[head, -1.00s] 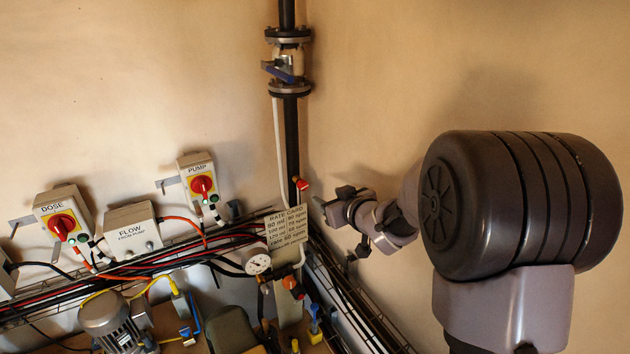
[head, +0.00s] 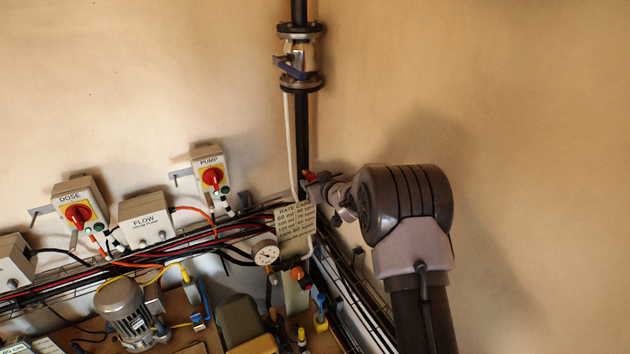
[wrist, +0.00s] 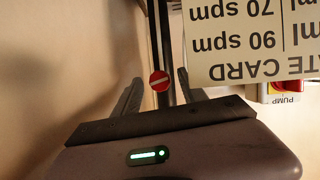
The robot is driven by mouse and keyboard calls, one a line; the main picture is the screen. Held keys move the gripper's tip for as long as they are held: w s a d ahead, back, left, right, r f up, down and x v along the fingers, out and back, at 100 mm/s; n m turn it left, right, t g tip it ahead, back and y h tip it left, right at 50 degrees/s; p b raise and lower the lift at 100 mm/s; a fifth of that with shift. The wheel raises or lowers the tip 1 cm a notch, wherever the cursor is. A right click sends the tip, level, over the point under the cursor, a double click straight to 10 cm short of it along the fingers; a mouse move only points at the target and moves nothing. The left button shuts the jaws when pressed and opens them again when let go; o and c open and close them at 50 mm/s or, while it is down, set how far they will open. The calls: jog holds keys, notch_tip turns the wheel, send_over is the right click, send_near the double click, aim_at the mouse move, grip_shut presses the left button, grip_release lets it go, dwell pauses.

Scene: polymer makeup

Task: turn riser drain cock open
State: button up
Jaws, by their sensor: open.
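The drain cock shows in the wrist view as a round red knob (wrist: 159,81) with a white bar, which lies nearly crosswise to the dark riser pipe (wrist: 164,40). In the head view the red knob (head: 309,175) sticks out from the lower part of the black riser (head: 302,130). My gripper (wrist: 160,76) is open, with one finger on each side of the knob in the wrist picture. In the head view my gripper (head: 321,184) is right beside the knob and partly overlaps it. I cannot tell whether the fingers touch it.
The rate card (head: 296,220) hangs just below and left of my gripper, and appears close in the wrist view. A flanged valve with a blue lever (head: 290,69) is higher on the riser. The pump box (head: 210,172) and cable tray are left. The right wall is bare.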

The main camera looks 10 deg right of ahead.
grip_shut()
jog(key=n+b, duration=0.1)
jog(key=b, duration=0.4)
jog(key=shift+h, duration=0.3)
grip_release()
